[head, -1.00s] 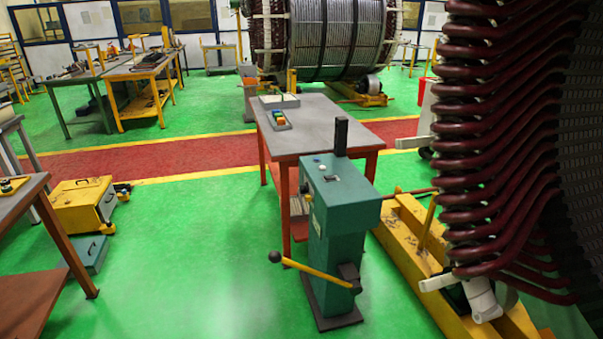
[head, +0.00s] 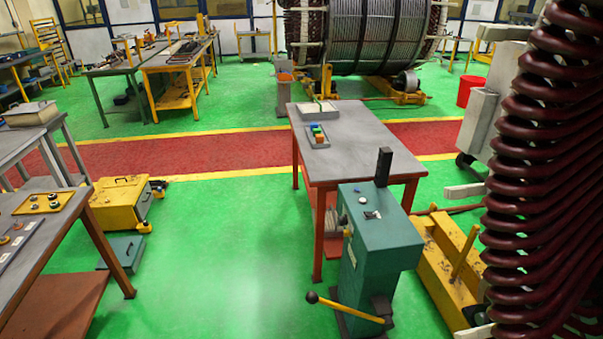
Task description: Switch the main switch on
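A teal machine cabinet (head: 378,250) stands on the green floor at the lower right of the middle. Its top carries small buttons or switches (head: 368,206) and a black upright post (head: 383,167). A yellow lever (head: 346,309) with a dark ball end sticks out low on its left side. I cannot tell which of these controls, if any, is the main switch, or how it is set. Neither of my grippers is in view.
A grey-topped table (head: 352,140) with red legs stands behind the cabinet. A large stator with dark red coils (head: 545,190) and its yellow base (head: 447,255) block the right. A workbench (head: 30,225) and yellow box (head: 115,203) are at left. Green floor (head: 215,265) between is clear.

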